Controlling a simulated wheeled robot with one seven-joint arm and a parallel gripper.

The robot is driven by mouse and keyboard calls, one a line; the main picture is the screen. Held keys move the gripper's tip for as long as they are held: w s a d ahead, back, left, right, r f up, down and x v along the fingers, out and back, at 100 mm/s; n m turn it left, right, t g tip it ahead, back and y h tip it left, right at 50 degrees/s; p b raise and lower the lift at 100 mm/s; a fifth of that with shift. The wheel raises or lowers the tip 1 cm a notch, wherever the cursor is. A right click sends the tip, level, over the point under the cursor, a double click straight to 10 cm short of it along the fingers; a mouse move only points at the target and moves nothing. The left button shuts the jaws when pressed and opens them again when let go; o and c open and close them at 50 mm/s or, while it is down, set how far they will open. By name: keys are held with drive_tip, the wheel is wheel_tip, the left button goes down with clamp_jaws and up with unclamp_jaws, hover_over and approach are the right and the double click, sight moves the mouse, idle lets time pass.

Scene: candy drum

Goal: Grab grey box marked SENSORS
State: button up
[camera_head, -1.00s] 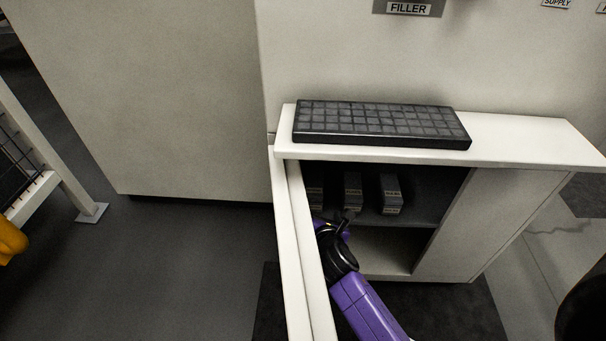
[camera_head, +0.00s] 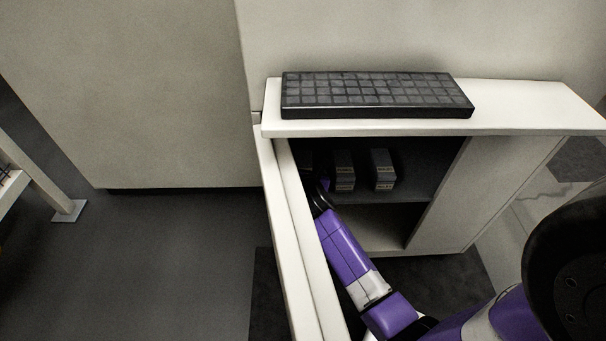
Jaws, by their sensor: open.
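Two small grey boxes with labels stand on the upper shelf inside the open white cabinet: a middle box (camera_head: 344,171) and a right box (camera_head: 382,170). The labels are too small to read, so I cannot tell which one says SENSORS. My gripper (camera_head: 323,184) is at the left side of the shelf opening, left of the middle box. It is dark and small in the picture, open, and its fingers are mostly hidden. The left end of the shelf, behind my gripper and the door edge, is in shadow.
The open cabinet door (camera_head: 284,220) stands just left of my purple arm. A black keyboard-like panel (camera_head: 376,95) lies on the white cabinet top (camera_head: 530,108). The lower shelf (camera_head: 375,228) looks empty where visible. Grey floor is free to the left.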

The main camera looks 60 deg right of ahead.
drive_tip(key=c, duration=1.8)
